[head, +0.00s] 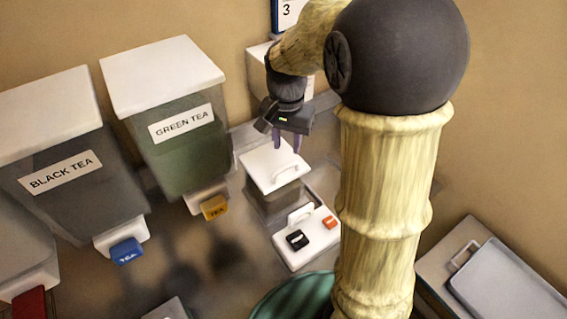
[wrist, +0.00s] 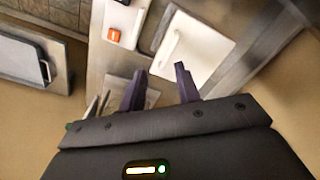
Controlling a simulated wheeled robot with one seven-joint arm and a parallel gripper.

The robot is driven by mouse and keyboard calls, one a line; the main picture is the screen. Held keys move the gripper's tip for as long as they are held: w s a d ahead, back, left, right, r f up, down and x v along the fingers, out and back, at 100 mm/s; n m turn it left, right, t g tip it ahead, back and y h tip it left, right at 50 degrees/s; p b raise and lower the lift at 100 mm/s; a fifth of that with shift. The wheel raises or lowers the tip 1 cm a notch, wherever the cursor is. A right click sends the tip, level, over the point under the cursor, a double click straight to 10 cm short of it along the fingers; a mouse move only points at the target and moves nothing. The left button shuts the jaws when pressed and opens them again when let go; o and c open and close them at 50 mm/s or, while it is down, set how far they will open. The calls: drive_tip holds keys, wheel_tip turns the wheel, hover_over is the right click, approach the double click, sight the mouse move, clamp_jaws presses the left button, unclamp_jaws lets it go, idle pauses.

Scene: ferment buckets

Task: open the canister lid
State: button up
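The canister (head: 262,203) has clear grey walls and a white lid (head: 264,163) with a loop handle (head: 284,174) on top. The lid looks closed. In the wrist view the lid (wrist: 190,48) lies beyond my fingertips, with its handle near the lid's left part. My gripper (head: 288,141) hangs above the back of the lid, its purple fingers pointing down. The wrist view shows the fingers of my gripper (wrist: 160,75) spread apart with nothing between them. I see no contact with the handle.
A white panel (head: 293,253) with a handle and black and orange pieces sits in front of the canister. Green tea (head: 180,150) and black tea (head: 75,185) dispensers stand left. A green round container (head: 295,300) is at the front. A grey tray (head: 500,285) lies right.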

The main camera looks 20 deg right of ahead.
drive_tip(key=w+r+m+g+b, duration=0.1)
drive_tip(key=w+r+m+g, duration=0.1)
drive_tip(key=w+r+m, duration=0.4)
drive_tip(key=shift+w+a+r+m+b, duration=0.25)
drive_tip(key=shift+w+a+m+b, duration=0.15)
drive_tip(key=shift+m, duration=0.3)
drive_tip(key=p, duration=0.2)
hover_over(284, 161)
drive_tip(key=s+a, duration=0.2)
drive_tip(key=s, duration=0.3)
drive_tip(key=f, duration=1.7)
drive_tip(key=shift+d, duration=0.25)
drive_tip(key=shift+h, duration=0.3)
clamp_jaws()
